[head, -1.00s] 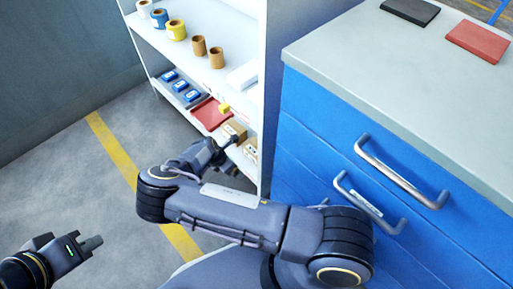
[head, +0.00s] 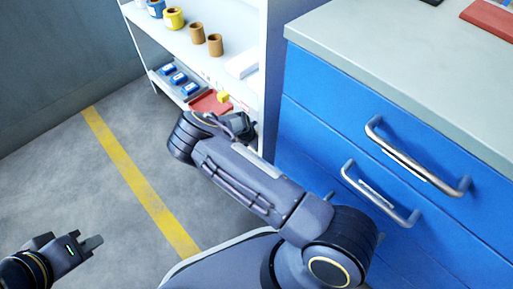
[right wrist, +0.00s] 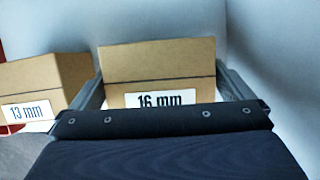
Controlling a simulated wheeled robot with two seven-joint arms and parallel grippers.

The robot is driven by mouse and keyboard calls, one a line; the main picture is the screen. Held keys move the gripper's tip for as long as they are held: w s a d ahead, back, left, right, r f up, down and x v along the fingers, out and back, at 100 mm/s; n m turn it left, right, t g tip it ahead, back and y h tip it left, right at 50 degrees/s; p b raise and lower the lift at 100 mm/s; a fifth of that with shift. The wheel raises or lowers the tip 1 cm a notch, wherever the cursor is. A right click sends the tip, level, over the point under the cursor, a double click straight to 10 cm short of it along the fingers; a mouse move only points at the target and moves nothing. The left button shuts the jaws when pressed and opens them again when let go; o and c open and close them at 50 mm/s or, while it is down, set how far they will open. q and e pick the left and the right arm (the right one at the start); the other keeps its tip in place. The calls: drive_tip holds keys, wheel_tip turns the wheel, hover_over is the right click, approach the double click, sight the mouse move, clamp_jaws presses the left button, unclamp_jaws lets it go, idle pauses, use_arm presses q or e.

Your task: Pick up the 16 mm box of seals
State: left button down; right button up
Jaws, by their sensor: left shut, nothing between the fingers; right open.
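The 16 mm box of seals (right wrist: 158,62) is a brown carton with a white label, in the middle of the right wrist view. My right gripper (right wrist: 161,78) is open, with one finger on each side of this box. I cannot tell whether the fingers touch it. In the head view my right gripper (head: 243,126) is at the low shelf and my arm hides the box. My left gripper (head: 92,243) is shut and empty over the floor at the lower left.
A 13 mm box (right wrist: 45,85) stands just left of the 16 mm box. A white shelf unit (head: 262,60) holds a red item (head: 208,104), several blue items (head: 180,79) and rolls above. A blue drawer cabinet (head: 330,125) with handles stands close on the right.

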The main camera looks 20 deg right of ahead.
drive_tip(key=shift+x, duration=0.85)
drive_tip(key=shift+c, duration=0.3)
drive_tip(key=c, duration=1)
drive_tip(key=shift+r, duration=0.1)
drive_tip(key=shift+c, duration=0.5)
drive_tip(key=shift+r, duration=0.1)
